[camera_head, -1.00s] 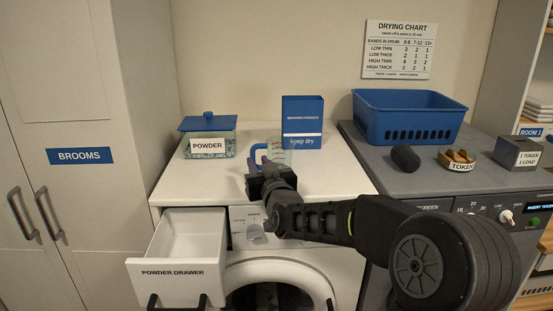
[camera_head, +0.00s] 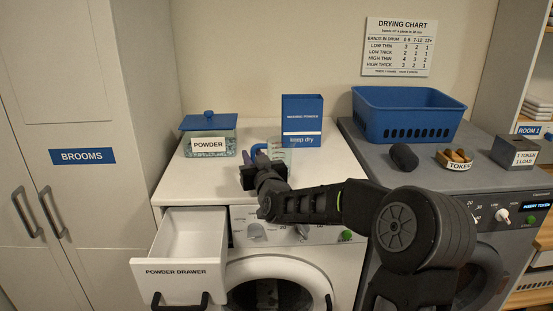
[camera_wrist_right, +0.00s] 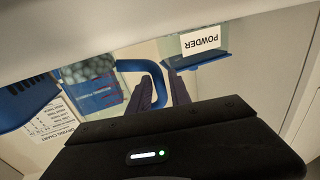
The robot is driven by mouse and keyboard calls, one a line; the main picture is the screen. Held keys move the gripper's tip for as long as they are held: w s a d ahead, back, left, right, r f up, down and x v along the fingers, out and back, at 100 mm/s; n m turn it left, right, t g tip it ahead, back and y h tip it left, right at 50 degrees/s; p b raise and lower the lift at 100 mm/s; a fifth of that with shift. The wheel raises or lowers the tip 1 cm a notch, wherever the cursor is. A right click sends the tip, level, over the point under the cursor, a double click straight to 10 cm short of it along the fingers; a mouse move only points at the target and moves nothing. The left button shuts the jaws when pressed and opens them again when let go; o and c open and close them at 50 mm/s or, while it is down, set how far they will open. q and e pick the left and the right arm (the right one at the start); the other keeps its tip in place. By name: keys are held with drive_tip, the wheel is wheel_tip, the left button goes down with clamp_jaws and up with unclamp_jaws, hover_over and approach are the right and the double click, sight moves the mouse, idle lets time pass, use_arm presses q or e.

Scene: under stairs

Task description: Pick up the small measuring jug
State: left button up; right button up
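The small measuring jug (camera_head: 280,154) is clear with a blue handle and stands on the white washing machine top, in front of a blue and white box. Its handle points left. My right gripper (camera_head: 250,162) is low over the white top at the jug's handle side. In the right wrist view, which is upside down, the blue handle (camera_wrist_right: 130,68) lies close beside the two purple fingers (camera_wrist_right: 168,88). The fingers are a little apart, with a gap between them; I see no firm grip on the handle. My left gripper is out of view.
A lidded POWDER container (camera_head: 210,140) stands left of the jug and the blue box (camera_head: 302,115) behind it. The powder drawer (camera_head: 185,255) is pulled out below.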

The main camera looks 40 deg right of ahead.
drive_tip(key=shift+c, duration=0.2)
clamp_jaws()
idle(1.2)
